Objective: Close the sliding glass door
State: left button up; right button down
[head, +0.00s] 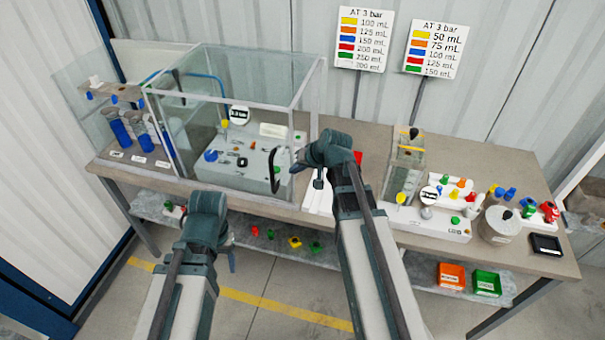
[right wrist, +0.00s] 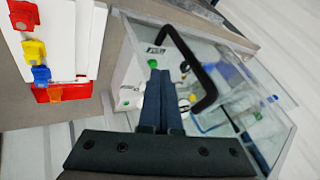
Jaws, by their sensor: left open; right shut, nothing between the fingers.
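The glass enclosure (head: 225,85) stands on the bench at the left. A black, curved door handle (head: 273,172) is at the right part of its front; the handle also shows in the right wrist view (right wrist: 203,75). The clear door pane is hard to tell from the other glass, so I cannot tell how far it is open. My right gripper (head: 296,167) is just right of the handle; in the wrist view its fingers (right wrist: 160,75) are together, empty, beside the handle. Whether they touch it is unclear. My left gripper (head: 232,262) is low in front of the bench, away from the handle, its fingers mostly hidden.
A white pump unit (head: 235,170) stands inside the enclosure. Blue-capped bottles (head: 120,132) stand at its left. A white pump unit (head: 430,218) and a container (head: 497,226) stand on the right. Below is a shelf with an orange bin (head: 451,275) and a green bin (head: 486,283).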

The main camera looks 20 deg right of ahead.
pick_arm(q)
jog(key=shift+f, duration=0.3)
pick_arm(e)
jog(key=shift+w+a+f, duration=0.1)
jog(key=shift+w+a, duration=0.25)
jog(key=shift+a, duration=0.3)
jog(key=shift+w+a+f, duration=0.1)
jog(key=shift+w+a, duration=0.2)
jog(key=shift+a, duration=0.35)
jog(key=shift+w+a+f, duration=0.1)
jog(key=shift+w+a, duration=0.25)
jog(key=shift+a, duration=0.3)
